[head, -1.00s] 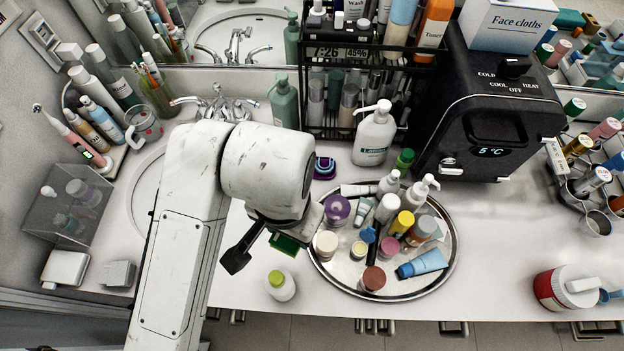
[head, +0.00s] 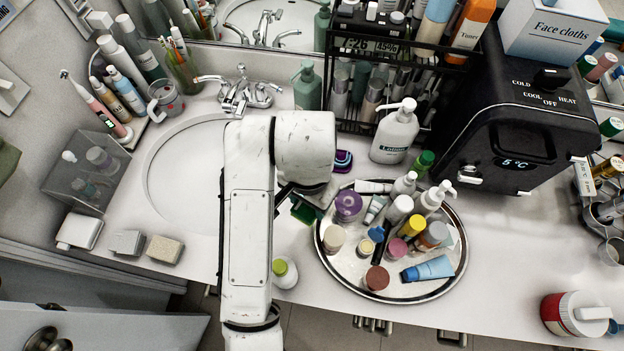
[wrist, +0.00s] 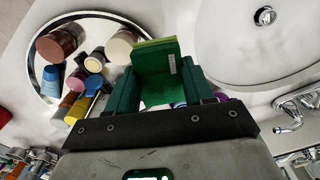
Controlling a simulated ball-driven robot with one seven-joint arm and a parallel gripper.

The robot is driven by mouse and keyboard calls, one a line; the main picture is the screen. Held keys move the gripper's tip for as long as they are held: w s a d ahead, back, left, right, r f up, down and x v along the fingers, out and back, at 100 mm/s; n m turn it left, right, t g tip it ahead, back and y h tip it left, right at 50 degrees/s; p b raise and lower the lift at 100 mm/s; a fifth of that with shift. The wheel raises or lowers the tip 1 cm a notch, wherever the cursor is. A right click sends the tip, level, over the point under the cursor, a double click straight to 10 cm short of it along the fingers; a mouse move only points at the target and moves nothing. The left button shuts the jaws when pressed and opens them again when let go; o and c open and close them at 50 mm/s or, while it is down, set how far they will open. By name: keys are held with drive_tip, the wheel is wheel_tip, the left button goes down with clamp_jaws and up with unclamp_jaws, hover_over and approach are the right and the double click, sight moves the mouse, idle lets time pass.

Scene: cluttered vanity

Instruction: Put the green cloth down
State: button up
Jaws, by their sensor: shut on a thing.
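The green cloth (wrist: 158,78) is a folded block between the fingers of my gripper (wrist: 161,90) in the wrist view. My gripper is shut on it. In the head view only a small green part of the cloth (head: 303,212) shows below my wrist, and my arm hides most of my gripper. The cloth is over the counter between the sink basin (head: 170,180) and the round tray (head: 332,270). I cannot tell how high it is above the counter.
The tray is crowded with jars, tubes and bottles. A white bottle with a green cap (head: 285,272) stands near the counter's front edge. A lotion pump bottle (head: 395,135) and a black cooler (head: 520,130) stand behind. The counter right of the tray (head: 500,260) is clear.

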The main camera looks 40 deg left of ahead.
drive_tip(key=shift+w+a+f, duration=0.2)
drive_tip(key=shift+w+a, duration=0.25)
drive_tip(key=shift+w, duration=0.25)
drive_tip(key=w+a+f+b, duration=0.1)
drive_tip(key=f+b, duration=0.1)
drive_tip(key=w+a+f+b, duration=0.1)
drive_tip(key=w+f+b, duration=0.1)
drive_tip(key=w+a+f+b, duration=0.1)
drive_tip(key=w+a+f, duration=0.1)
drive_tip(key=shift+b, duration=0.4)
drive_tip(key=shift+w+a+f, duration=0.3)
drive_tip(key=shift+a+f, duration=0.1)
drive_tip(key=shift+f, duration=0.2)
drive_tip(key=shift+f+p, duration=0.45)
drive_tip(key=shift+f, duration=1.2)
drive_tip(key=o, duration=0.9)
drive_tip(key=shift+r, duration=0.1)
